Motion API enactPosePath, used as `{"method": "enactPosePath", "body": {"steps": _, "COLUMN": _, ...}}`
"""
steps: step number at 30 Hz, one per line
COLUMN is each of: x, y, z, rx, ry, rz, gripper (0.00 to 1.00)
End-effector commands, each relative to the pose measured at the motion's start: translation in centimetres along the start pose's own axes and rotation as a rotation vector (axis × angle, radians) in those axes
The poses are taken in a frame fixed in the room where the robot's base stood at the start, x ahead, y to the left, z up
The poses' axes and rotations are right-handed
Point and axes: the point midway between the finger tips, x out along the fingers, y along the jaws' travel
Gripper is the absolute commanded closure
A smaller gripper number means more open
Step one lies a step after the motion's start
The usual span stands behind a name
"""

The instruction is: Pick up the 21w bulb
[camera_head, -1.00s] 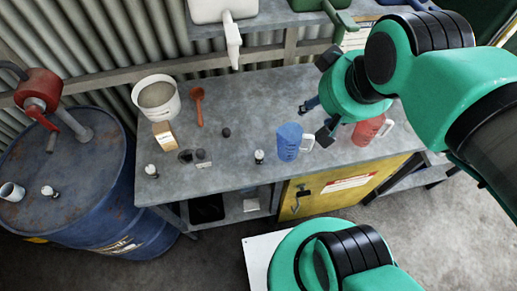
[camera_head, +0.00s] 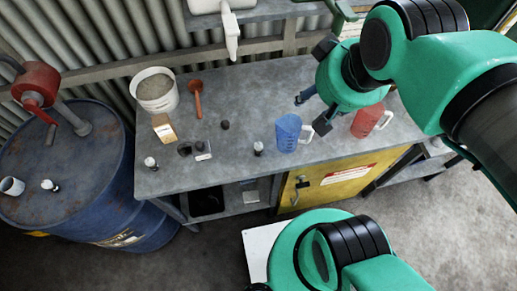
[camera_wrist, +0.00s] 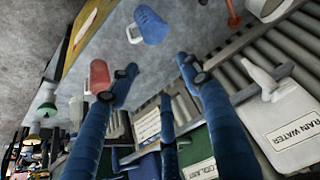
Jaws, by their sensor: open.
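Small bulb-like items with white tops and dark bases show in the head view. One stands near the front left of the bench (camera_head: 151,162), one stands left of the blue jug (camera_head: 258,148), and one stands on the blue drum (camera_head: 50,185). No wattage can be read, so I cannot tell which is the 21w bulb. My gripper (camera_head: 312,110) is open and empty above the bench, near the blue jug and right of all these items. In the wrist view its blue fingers (camera_wrist: 158,72) are spread apart, and no bulb is clear there.
The grey bench (camera_head: 240,105) carries a white bucket (camera_head: 155,96), a small box (camera_head: 164,128), an orange spoon (camera_head: 196,98), small dark items (camera_head: 225,125), a blue jug (camera_head: 288,133) and a red jug (camera_head: 367,122). A shelf with containers is behind. The middle is fairly clear.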

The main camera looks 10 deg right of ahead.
Motion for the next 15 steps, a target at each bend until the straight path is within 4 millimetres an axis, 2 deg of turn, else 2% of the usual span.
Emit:
{"method": "enactPosePath", "body": {"steps": 5, "x": 2.0, "y": -0.9, "z": -0.9, "rx": -0.006, "ry": -0.052, "rz": -0.011, "gripper": 0.52}}
{"method": "enactPosePath", "body": {"steps": 8, "x": 4.0, "y": -1.8, "z": -1.6, "rx": -0.009, "ry": -0.098, "rz": -0.020, "gripper": 0.52}}
{"method": "enactPosePath", "body": {"steps": 15, "x": 10.6, "y": -4.9, "z": -2.5, "rx": -0.022, "ry": -0.239, "rz": -0.033, "gripper": 0.52}}
